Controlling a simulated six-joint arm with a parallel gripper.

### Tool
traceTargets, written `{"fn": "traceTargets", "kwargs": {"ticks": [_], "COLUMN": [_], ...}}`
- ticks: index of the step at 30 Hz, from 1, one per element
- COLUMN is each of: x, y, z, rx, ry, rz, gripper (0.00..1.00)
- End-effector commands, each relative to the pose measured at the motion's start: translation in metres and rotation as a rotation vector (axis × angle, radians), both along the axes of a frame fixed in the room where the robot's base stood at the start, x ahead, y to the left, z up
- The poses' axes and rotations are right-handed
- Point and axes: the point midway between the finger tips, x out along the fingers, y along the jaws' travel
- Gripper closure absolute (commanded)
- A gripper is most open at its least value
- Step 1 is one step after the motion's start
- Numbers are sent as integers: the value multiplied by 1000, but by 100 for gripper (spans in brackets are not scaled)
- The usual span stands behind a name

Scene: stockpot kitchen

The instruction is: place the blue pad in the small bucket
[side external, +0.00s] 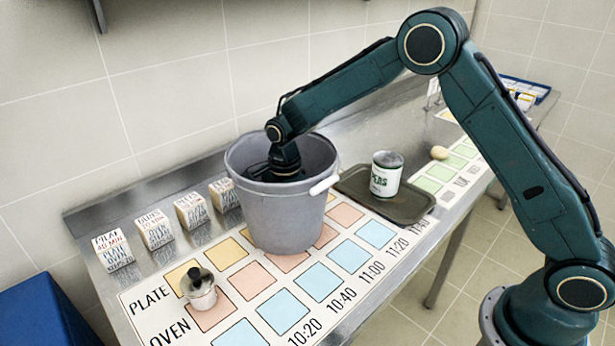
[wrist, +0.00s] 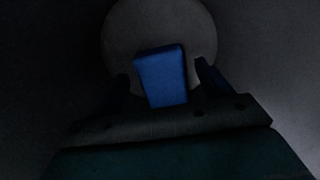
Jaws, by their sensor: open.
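The grey bucket (side external: 283,220) stands upright on the printed chart in the side view, a white grip on its right side. My gripper (wrist: 165,76) reaches down into it; in the side view its fingers are hidden by the bucket wall. In the dark wrist view, the blue pad (wrist: 162,76) lies between my two open fingers, with a narrow gap on each side. Behind it is the paler round bucket floor (wrist: 120,35). I cannot tell whether the pad rests flat on the floor or leans. The pad is not visible in the side view.
A small lidded pot (side external: 199,291) stands on the chart (side external: 165,330) at front left. A dark tray (side external: 408,207) with a white can (side external: 385,176) is right of the bucket. Several label blocks (side external: 154,230) line the wall side.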

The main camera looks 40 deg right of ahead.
Motion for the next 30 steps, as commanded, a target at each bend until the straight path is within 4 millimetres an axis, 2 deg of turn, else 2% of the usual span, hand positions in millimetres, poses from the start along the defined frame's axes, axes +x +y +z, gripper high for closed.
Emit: {"fn": "traceTargets", "kwargs": {"ticks": [6,11,17,30], "x": [0,1,1,1], "y": [0,0,0,0], "z": [3,13,39,110], "rx": [0,1,1,1], "ry": [-1,-3,-4,-3], "rz": [0,0,0,0], "gripper": [23,23,23,23]}}
